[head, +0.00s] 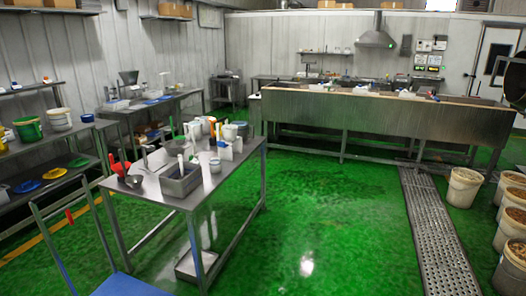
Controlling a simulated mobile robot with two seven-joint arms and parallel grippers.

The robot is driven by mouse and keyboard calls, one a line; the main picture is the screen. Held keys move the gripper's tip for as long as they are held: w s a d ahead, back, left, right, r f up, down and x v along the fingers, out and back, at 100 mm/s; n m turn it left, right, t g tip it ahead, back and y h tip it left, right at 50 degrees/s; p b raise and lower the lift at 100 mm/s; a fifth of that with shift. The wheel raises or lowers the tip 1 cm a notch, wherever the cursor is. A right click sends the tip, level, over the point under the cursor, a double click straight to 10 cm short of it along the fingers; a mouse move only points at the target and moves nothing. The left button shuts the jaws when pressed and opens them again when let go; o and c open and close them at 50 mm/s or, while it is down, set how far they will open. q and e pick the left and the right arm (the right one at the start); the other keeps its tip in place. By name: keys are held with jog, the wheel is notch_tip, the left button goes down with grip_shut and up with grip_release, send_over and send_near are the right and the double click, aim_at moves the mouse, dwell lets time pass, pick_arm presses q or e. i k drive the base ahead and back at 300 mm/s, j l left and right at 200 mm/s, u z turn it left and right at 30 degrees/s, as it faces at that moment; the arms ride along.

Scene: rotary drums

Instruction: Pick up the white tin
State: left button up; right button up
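Several white containers stand on the steel table (230,172) at the left middle. One is a white round tin-like container (229,132) near the table's far end. A smaller white cup-like container (215,165) stands nearer, beside a grey metal tray (181,182). They are small in the picture, and I cannot tell for certain which is the white tin. Neither of my grippers shows in the head view, and nothing is seen holding any container.
A red scoop (119,168) and a metal bowl (134,181) lie on the table. A blue-seated metal frame (125,285) stands in front at the left. A long steel trough (385,118) crosses the back. White buckets (464,187) line the right. Green floor (330,220) is clear between.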

aim_at(215, 163)
jog(key=i, duration=1.7)
jog(key=i+u, duration=0.35)
jog(key=i+l+u, duration=0.2)
jog(key=i+u, duration=0.2)
jog(key=i+l+u, duration=0.35)
jog(key=k+j, duration=0.05)
jog(key=j, duration=0.05)
